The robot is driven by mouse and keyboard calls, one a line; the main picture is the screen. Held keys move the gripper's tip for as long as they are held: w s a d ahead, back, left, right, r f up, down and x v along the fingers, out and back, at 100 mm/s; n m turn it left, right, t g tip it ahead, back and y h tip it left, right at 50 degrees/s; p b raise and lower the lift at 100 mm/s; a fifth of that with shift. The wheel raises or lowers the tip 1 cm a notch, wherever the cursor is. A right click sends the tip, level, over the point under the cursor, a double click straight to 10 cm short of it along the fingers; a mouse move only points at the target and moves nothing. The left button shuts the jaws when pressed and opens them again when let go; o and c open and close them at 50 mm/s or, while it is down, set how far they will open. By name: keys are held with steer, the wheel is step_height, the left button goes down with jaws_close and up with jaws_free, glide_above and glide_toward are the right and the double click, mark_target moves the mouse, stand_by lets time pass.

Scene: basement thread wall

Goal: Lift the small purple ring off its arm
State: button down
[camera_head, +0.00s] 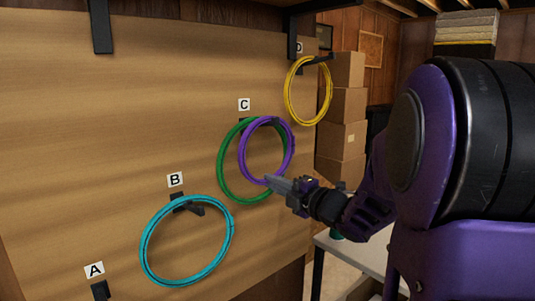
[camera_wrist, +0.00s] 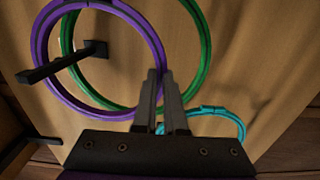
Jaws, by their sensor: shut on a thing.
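The small purple ring (camera_head: 291,152) hangs at arm C on the wooden wall, in front of the larger green ring (camera_head: 221,168). My gripper (camera_head: 268,181) is shut on the purple ring's lower edge. In the wrist view my fingertips (camera_wrist: 162,76) meet the rim of the purple ring (camera_wrist: 151,38). There the black arm (camera_wrist: 62,62) runs through the purple ring, its free end projecting past the rim. The green ring (camera_wrist: 206,60) lies behind it, nearer the wall. Where the purple ring touches the arm is not clear.
A cyan ring (camera_head: 146,232) hangs on arm B (camera_head: 190,205) at lower left. A yellow ring (camera_head: 288,92) hangs on arm D at upper right. Stacked boxes (camera_head: 342,140) and a white table (camera_head: 350,252) stand right of the wall panel.

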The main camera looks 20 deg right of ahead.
steer(key=shift+r+p, duration=0.4)
steer(key=shift+r, duration=0.4)
steer(key=r+v, duration=0.1)
steer(key=v, duration=0.9)
steer(key=shift+r, duration=0.25)
steer(key=shift+w, duration=0.1)
